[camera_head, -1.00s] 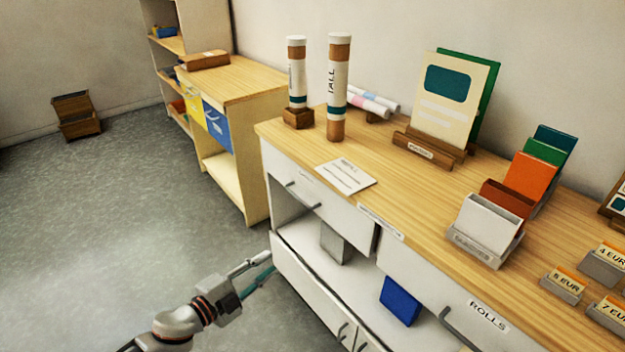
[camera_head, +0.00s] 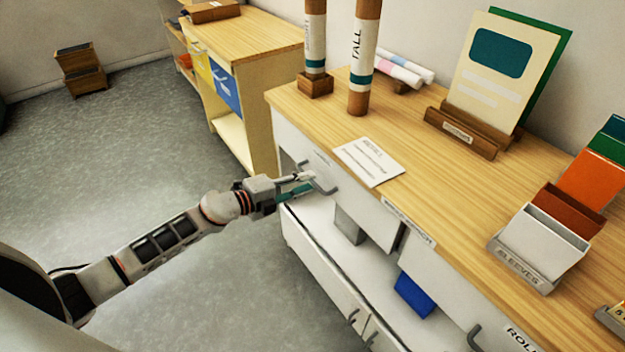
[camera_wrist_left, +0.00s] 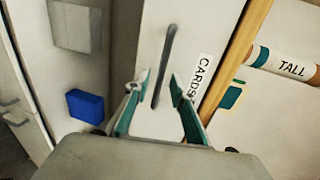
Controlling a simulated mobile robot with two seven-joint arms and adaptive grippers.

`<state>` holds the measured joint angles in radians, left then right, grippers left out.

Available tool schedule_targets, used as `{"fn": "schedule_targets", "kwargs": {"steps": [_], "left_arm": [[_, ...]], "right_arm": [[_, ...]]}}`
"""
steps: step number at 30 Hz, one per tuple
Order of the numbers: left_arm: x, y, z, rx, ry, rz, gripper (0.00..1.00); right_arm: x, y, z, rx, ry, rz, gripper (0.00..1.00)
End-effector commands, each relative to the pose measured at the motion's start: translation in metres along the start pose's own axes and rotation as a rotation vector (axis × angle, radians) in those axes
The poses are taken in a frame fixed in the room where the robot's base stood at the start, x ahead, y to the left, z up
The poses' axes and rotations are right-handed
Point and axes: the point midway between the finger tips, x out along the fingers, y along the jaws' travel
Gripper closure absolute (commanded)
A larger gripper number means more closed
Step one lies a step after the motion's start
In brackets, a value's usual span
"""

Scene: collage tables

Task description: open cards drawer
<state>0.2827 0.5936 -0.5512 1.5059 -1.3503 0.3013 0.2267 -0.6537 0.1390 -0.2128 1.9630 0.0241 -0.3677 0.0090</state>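The cards drawer (camera_head: 365,212) is the white front under the wooden counter's left end, and it looks shut. Its grey bar handle (camera_head: 324,184) is on that front. In the left wrist view the handle (camera_wrist_left: 165,65) stands near the CARDS label (camera_wrist_left: 201,80). My left gripper (camera_head: 305,184) is at the handle in the head view. In the wrist view its teal-padded fingers (camera_wrist_left: 160,82) are apart, one on each side of the handle's near end; I cannot tell whether they touch it. My right gripper is not in view.
Below the drawer is an open shelf with a grey block (camera_head: 348,226) and a blue box (camera_head: 414,295). A rolls drawer (camera_head: 450,285) is to the right. Upright tubes (camera_head: 362,60) and a sleeves holder (camera_head: 530,250) stand on the counter.

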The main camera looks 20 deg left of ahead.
Motion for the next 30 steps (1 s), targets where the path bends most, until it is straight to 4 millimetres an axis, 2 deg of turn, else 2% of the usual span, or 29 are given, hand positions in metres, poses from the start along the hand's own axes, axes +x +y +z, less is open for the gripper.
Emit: {"fn": "schedule_targets", "kwargs": {"steps": [1,6,16,17,19,20,30], "left_arm": [[0.008,0.000,0.000,-0.002,0.000,-0.002,0.76],[0.024,0.001,0.000,-0.001,-0.001,-0.001,0.76],[0.028,0.000,0.000,0.000,0.000,0.000,0.76],[0.028,0.000,0.000,0.000,0.000,0.000,0.79],[0.028,0.000,0.000,-0.001,0.000,0.000,0.97],[0.028,0.000,0.000,-0.001,0.000,0.000,1.00],[0.021,0.002,0.000,-0.001,-0.001,0.001,1.00]], "right_arm": [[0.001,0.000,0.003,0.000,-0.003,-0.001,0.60],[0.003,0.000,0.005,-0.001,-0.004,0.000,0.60],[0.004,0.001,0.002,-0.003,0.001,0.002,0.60],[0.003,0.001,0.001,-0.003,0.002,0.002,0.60],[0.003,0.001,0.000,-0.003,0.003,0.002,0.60],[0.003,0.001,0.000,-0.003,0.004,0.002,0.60],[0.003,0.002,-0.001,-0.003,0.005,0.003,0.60]]}}
